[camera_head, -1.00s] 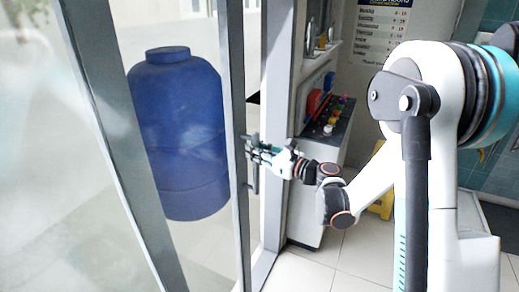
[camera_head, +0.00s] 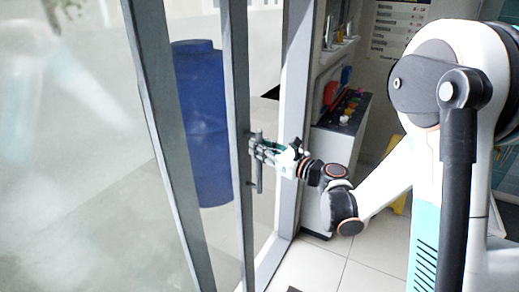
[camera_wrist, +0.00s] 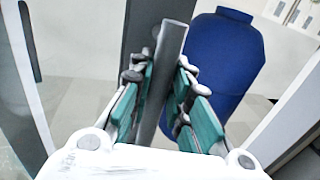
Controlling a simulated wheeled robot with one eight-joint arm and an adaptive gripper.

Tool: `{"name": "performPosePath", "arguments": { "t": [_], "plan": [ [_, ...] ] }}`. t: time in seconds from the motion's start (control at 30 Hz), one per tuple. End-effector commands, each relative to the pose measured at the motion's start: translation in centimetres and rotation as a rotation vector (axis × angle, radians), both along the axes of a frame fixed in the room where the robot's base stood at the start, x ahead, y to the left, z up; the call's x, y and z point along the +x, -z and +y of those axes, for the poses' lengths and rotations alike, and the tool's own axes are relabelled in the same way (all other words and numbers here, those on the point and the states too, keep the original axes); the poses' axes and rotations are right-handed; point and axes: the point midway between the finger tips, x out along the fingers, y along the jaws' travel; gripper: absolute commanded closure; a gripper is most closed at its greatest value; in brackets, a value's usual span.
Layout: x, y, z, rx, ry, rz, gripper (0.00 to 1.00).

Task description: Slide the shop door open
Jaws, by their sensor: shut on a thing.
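The shop door is a glass panel with a grey metal frame (camera_head: 238,120), at the left of the head view. It stands partly open, with a gap between its edge and the grey door post (camera_head: 290,130). A vertical bar handle (camera_head: 258,178) sits on the door's edge. My gripper (camera_head: 256,146) is shut around this handle, coming from the right. In the wrist view the handle (camera_wrist: 173,45) runs between the fingers of my gripper (camera_wrist: 162,70). The fingers hide part of the bar.
A blue tank (camera_head: 203,120) stands behind the glass and also shows in the wrist view (camera_wrist: 225,60). Right of the post are a counter (camera_head: 335,140) with colourful items and a sign (camera_head: 398,25). Tiled floor (camera_head: 310,265) lies clear below my gripper.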

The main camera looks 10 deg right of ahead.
Motion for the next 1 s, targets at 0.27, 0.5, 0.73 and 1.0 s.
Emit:
{"name": "performPosePath", "arguments": {
  "t": [0.27, 0.5, 0.73, 1.0],
  "plan": [
    [-0.1, 0.2, 0.3, -0.003, -0.008, 0.003, 0.62],
    [-0.3, 0.2, 0.2, -0.003, -0.008, 0.002, 0.62],
    [-2.5, 0.2, -1.8, -0.003, -0.005, 0.002, 0.62],
    [-6.8, 0.1, -5.4, -0.003, -0.004, 0.002, 0.62]
  ]
}}
